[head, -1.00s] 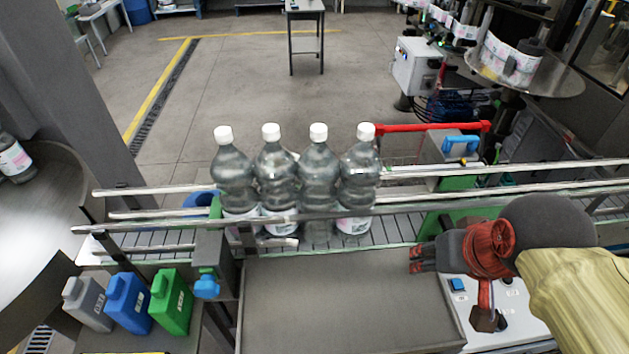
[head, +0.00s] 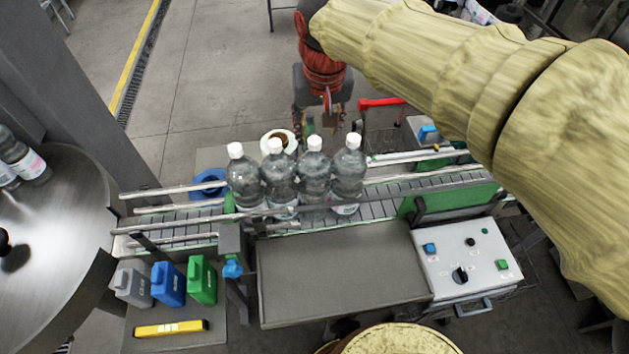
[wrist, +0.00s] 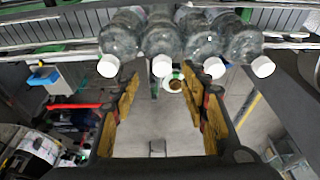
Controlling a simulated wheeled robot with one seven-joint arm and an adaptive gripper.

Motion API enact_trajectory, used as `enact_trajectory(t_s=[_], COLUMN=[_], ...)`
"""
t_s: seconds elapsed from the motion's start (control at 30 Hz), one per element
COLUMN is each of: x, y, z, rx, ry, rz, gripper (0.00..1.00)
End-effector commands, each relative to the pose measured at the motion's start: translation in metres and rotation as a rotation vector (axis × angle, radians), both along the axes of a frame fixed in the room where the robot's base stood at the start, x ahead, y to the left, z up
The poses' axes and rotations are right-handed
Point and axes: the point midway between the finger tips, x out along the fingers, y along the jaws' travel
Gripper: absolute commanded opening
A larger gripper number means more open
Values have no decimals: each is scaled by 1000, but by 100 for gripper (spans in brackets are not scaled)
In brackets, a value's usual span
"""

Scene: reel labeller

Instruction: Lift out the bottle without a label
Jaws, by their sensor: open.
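Several clear bottles with white caps stand upright in a row on the conveyor. In the head view, the third bottle from the left (head: 313,172) shows clear plastic low down with no label visible. The first (head: 243,178), second (head: 279,178) and fourth (head: 348,172) show pale labels near the base. My gripper (head: 320,118) is open and empty, behind and above the row. In the wrist view, the open fingers (wrist: 164,76) point toward the bottles, and the cap of the second bottle from the left (wrist: 162,66) appears between the tips. Labels are not readable there.
Metal guide rails (head: 180,220) run along the conveyor. A grey plate (head: 340,275) and a control panel (head: 470,260) lie in front. Grey, blue (head: 168,285) and green jugs stand at left. A white roll (head: 279,140) is behind the bottles. A red bar (head: 380,102) is behind right.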

Motion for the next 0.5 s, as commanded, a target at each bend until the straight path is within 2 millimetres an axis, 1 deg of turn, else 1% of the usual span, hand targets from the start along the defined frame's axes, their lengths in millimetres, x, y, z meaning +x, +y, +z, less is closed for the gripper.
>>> enact_trajectory(t_s=[0.27, 0.5], x=[7, 14], y=[3, 7], z=[-27, -58], rx=[-2, -2], ry=[2, 3], rz=[1, 1], gripper=[44, 44])
